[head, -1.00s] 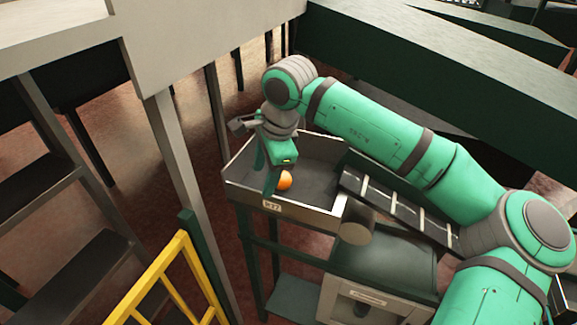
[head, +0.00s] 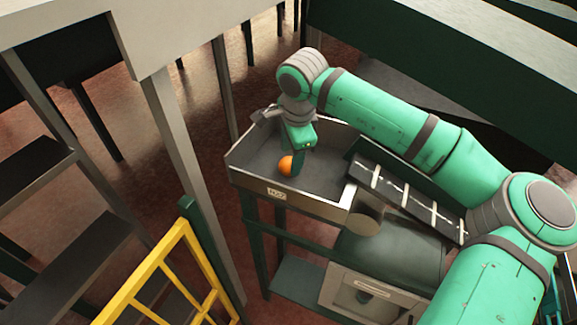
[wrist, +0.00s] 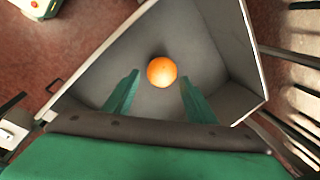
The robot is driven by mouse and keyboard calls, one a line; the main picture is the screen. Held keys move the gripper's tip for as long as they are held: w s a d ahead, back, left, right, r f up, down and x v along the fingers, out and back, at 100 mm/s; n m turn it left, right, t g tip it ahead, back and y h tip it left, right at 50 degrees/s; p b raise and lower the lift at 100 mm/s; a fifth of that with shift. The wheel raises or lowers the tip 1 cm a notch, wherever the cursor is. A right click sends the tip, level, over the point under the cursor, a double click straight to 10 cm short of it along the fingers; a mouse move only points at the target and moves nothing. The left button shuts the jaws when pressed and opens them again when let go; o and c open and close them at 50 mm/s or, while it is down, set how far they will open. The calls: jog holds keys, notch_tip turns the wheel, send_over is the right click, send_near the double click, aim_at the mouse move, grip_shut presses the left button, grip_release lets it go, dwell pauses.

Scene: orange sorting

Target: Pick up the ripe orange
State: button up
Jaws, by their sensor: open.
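A single orange (head: 286,166) lies on the floor of a grey metal tray (head: 240,176), near its front wall. In the wrist view the orange (wrist: 161,72) sits just beyond the fingertips, roughly centred between them. My gripper (head: 297,168) points down into the tray, with a finger right beside the orange in the head view. In the wrist view the two green fingers of my gripper (wrist: 160,82) are apart with nothing between them. The far finger is mostly hidden in the head view.
A dark slatted chute (head: 405,200) joins the tray on the right, above a dark green machine (head: 390,245). A yellow railing (head: 160,275) and a grey post (head: 185,170) stand to the left.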

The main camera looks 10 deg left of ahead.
aim_at(290, 160)
jog(key=x, duration=0.4)
jog(key=shift+w, duration=0.2)
jog(key=c, duration=0.8)
jog(key=shift+c, duration=0.2)
